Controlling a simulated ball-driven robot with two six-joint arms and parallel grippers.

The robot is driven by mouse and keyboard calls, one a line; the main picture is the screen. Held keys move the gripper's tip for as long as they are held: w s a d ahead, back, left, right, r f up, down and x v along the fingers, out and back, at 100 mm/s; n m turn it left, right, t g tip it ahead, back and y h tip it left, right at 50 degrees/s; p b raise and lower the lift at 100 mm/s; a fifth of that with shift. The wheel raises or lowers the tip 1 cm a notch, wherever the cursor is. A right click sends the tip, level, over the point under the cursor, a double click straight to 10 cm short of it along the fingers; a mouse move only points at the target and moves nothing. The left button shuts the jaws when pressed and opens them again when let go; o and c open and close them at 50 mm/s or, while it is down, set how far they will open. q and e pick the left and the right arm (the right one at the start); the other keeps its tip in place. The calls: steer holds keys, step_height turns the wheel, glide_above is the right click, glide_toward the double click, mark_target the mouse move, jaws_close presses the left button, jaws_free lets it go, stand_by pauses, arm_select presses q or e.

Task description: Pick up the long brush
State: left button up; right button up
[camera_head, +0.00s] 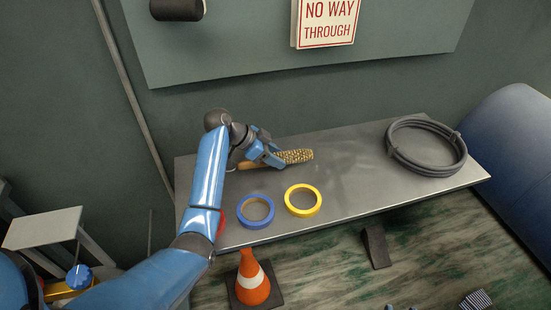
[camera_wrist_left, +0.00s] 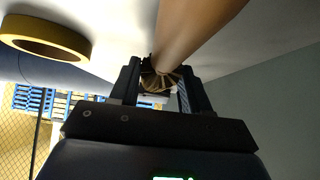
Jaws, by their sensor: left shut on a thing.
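The long brush has a tan wooden handle (camera_head: 248,165) and a bristled head (camera_head: 295,156). It lies along the metal shelf, towards its left back part. My left gripper (camera_head: 268,157) is shut on the brush between the handle's end and the bristles. In the left wrist view the tan handle (camera_wrist_left: 198,30) runs up from between the fingers of my left gripper (camera_wrist_left: 162,88). The bristles are partly hidden there. I cannot tell whether the brush is clear of the shelf. I do not make out my right gripper.
A blue tape ring (camera_head: 241,217) and a yellow tape ring (camera_head: 288,203) lie in front of the brush on the shelf (camera_head: 350,190). A red round thing is partly behind my arm. A coiled grey hose (camera_head: 393,150) lies at the right. An orange cone (camera_head: 251,280) stands below.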

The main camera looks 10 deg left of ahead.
arm_select(q)
step_height(320, 180, up, 19)
steer(key=p, duration=0.2)
steer(key=shift+f, duration=0.2)
stand_by(1.0)
